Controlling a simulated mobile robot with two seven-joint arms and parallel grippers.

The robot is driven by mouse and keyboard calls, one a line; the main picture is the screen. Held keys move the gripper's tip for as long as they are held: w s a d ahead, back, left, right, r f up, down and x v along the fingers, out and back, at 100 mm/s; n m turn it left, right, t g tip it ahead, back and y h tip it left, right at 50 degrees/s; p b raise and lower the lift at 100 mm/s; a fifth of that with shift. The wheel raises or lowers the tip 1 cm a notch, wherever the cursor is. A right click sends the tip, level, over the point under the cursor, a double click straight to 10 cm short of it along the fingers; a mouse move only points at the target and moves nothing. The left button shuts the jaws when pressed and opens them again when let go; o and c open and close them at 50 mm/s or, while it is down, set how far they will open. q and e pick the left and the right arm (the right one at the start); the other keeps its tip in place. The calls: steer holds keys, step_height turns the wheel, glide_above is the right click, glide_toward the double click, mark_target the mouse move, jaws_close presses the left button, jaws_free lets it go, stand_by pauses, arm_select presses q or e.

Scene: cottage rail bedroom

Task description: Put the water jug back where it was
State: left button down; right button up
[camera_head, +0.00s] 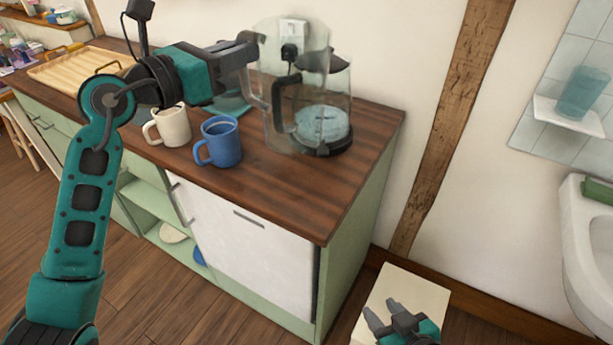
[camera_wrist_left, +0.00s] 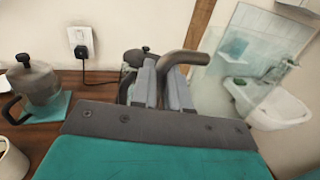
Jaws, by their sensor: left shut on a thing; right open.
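The clear water jug (camera_head: 279,45) is in my left gripper (camera_head: 250,50), whose fingers are shut on its grey handle (camera_wrist_left: 185,58). In the head view the jug overlaps the glass kettle at the counter's right end. I cannot tell whether its base touches the counter. In the left wrist view (camera_wrist_left: 164,85) the jug's clear wall (camera_wrist_left: 218,65) spreads to the right of the fingers. My right gripper (camera_head: 388,315) is open and empty, low beside the counter's right end.
The glass kettle (camera_head: 337,100) stands on the wooden counter (camera_head: 300,185). A blue mug (camera_head: 222,143) and a cream mug (camera_head: 173,127) stand left of it. The left wrist view shows a grey pot (camera_wrist_left: 38,82) on a teal mat. The counter's front right is clear.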

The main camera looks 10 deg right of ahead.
arm_select(q)
step_height(320, 180, up, 4)
steer(key=d, duration=0.2)
step_height(320, 180, down, 20)
steer(key=w+b, duration=0.1)
steer(key=b, duration=0.2)
steer(key=shift+d, duration=0.15)
steer(key=shift+f+b, duration=0.2)
steer(key=shift+b, duration=0.15)
steer(key=c, duration=1.1)
jaws_free()
steer(key=shift+o, duration=0.2)
